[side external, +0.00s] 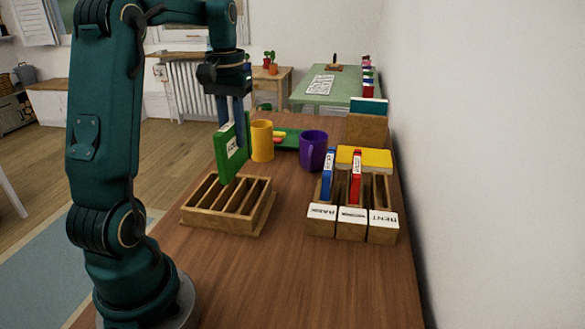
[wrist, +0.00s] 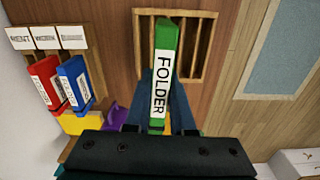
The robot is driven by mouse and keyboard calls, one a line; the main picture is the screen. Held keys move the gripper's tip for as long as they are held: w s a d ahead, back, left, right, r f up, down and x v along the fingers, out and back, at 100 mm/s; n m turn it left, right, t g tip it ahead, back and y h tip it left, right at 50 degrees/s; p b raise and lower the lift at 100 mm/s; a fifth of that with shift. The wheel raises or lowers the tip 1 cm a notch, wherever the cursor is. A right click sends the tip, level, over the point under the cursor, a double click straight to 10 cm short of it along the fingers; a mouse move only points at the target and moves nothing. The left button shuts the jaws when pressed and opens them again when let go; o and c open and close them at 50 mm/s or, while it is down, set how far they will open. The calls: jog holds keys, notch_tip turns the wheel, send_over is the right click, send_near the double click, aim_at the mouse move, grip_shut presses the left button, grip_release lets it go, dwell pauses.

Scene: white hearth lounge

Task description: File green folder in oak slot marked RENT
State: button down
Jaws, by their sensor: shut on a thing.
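The green folder (side external: 230,150) is held upright in my gripper (side external: 231,112), at or just above the far side of a slotted wooden rack (side external: 228,222). In the wrist view the folder, lettered FOLDER (wrist: 161,80), sits between the fingers of my gripper (wrist: 163,92). I cannot tell whether its lower edge is clear of the rack. The oak sorter has three labelled slots. The RENT label (side external: 383,227) is on the right one in the side view, and that slot looks empty. A blue folder (side external: 327,175) stands in the left slot and a red folder (side external: 355,178) in the middle one.
A yellow mug (side external: 262,141) and a purple mug (side external: 312,150) stand behind the rack. A yellow block-like item (side external: 365,157) lies behind the sorter, with a wooden holder (side external: 366,130) farther back. A white wall (side external: 480,150) borders the right. Table between rack and sorter is clear.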

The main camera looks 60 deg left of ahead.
jog(key=shift+s+a+f, duration=0.15)
jog(key=shift+s+a, duration=0.25)
jog(key=shift+a, duration=0.15)
jog(key=shift+f+n, duration=0.1)
jog(key=shift+n, duration=0.2)
jog(key=shift+w+d+f, duration=1.2)
jog(key=shift+w+f, duration=0.25)
jog(key=shift+f, duration=0.35)
jog(key=shift+w+d+f, duration=1.15)
jog(key=shift+w+f, duration=0.3)
jog(key=shift+f, duration=0.35)
jog(key=shift+w+d+f, duration=1.2)
jog(key=shift+w+f, duration=0.25)
jog(key=shift+f, duration=0.35)
jog(key=shift+f, duration=0.15)
jog(key=c, duration=0.8)
grip_release()
jog(key=shift+o, duration=0.2)
